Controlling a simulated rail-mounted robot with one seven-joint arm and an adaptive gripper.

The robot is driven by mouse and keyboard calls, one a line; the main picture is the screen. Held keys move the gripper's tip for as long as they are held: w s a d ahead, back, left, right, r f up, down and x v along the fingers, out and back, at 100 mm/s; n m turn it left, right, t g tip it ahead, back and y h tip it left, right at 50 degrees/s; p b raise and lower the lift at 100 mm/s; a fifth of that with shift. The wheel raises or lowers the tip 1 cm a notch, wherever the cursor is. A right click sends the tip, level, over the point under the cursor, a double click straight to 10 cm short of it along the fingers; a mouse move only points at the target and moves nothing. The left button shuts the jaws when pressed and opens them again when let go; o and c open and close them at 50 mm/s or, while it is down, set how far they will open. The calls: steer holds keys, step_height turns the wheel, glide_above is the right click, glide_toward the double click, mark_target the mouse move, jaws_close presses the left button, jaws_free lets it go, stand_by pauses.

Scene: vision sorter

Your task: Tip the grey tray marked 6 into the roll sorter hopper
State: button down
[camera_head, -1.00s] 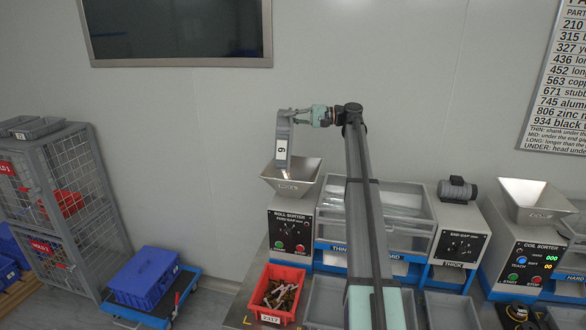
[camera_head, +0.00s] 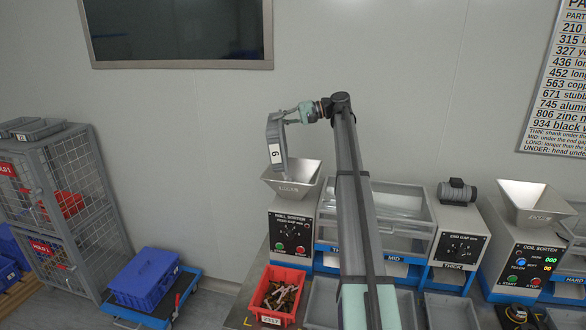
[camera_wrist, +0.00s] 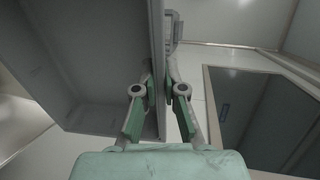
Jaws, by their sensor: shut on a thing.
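The grey tray marked 6 (camera_head: 275,142) is held on end, steeply tilted, above the left part of the roll sorter hopper (camera_head: 300,181). Its lower end is near the hopper mouth; I cannot tell whether they touch. My gripper (camera_head: 291,114) is shut on the tray's wall near its upper end. In the wrist view the tray (camera_wrist: 75,60) fills the left side, and its visible inside looks empty. My gripper's fingers (camera_wrist: 159,92) sit on either side of the tray wall. No parts show clearly in the hopper, whose inside is partly hidden.
The roll sorter (camera_head: 290,232) has green and red buttons. A red bin (camera_head: 262,300) of parts stands in front of it. The coil sorter hopper (camera_head: 537,200) is at the right. A wire cage (camera_head: 85,200) and a blue crate on a trolley (camera_head: 145,278) stand left.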

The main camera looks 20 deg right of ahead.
steer(key=shift+d+f, duration=0.2)
steer(key=shift+w+a+h, duration=0.2)
steer(key=shift+a+h, duration=0.05)
steer(key=shift+a, duration=0.2)
steer(key=shift+w+a+h, duration=0.15)
steer(key=shift+a+h, duration=0.1)
steer(key=shift+a, duration=0.2)
steer(key=w+a+f+g+h+p, duration=0.2)
steer(key=a+f+h, duration=0.4)
steer(key=a, duration=0.3)
steer(key=w+a+f+g+h+p, duration=0.3)
steer(key=w+a+f+h, duration=0.3)
steer(key=a+h, duration=0.2)
steer(key=shift+a+f+g, duration=0.15)
steer(key=shift+a+g, duration=0.65)
